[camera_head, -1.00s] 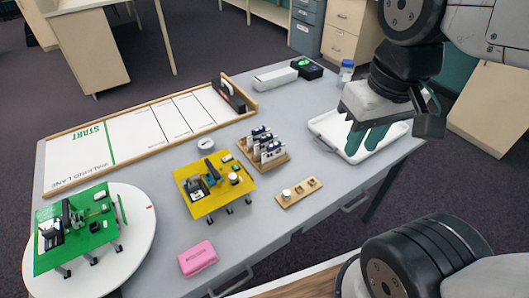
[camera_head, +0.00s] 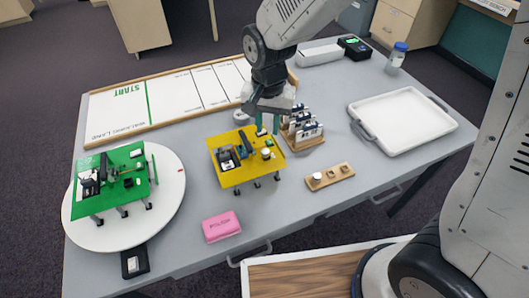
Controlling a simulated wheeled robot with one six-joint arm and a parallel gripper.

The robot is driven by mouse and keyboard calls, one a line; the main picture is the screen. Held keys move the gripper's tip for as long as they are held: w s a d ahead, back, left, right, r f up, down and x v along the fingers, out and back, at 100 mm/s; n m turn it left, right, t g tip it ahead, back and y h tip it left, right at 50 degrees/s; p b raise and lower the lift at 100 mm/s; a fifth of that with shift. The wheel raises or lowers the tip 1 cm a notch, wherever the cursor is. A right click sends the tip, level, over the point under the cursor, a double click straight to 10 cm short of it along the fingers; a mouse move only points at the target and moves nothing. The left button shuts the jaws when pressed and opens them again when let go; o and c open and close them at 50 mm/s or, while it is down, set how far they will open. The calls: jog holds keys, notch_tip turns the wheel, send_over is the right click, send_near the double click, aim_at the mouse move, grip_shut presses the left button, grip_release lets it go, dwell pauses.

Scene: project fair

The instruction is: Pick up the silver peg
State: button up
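No peg can be made out with certainty at this size. A small wooden block (camera_head: 340,176) lies on the table right of the yellow board, with a pale, silvery round piece (camera_head: 316,178) at its left end and darker spots along it. I cannot tell whether that piece is the silver peg. My gripper (camera_head: 268,124) points down above the back right part of the yellow board (camera_head: 236,183), left of the upright rack (camera_head: 302,130). Its two teal fingers are apart, and nothing shows between them. The gripper hides part of the board's back edge and the area behind it.
A green board (camera_head: 98,207) stands on a white round turntable (camera_head: 165,205) at left. A pink block (camera_head: 221,227) and a black device (camera_head: 135,262) lie near the front edge. A white tray (camera_head: 440,122) at right is empty. The table between block and tray is clear.

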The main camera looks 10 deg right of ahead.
aim_at(265, 151)
jog(key=f, duration=0.8)
jog(key=shift+s+a+f, duration=0.1)
jog(key=shift+s+a, duration=0.25)
jog(key=shift+s, duration=0.05)
grip_shut()
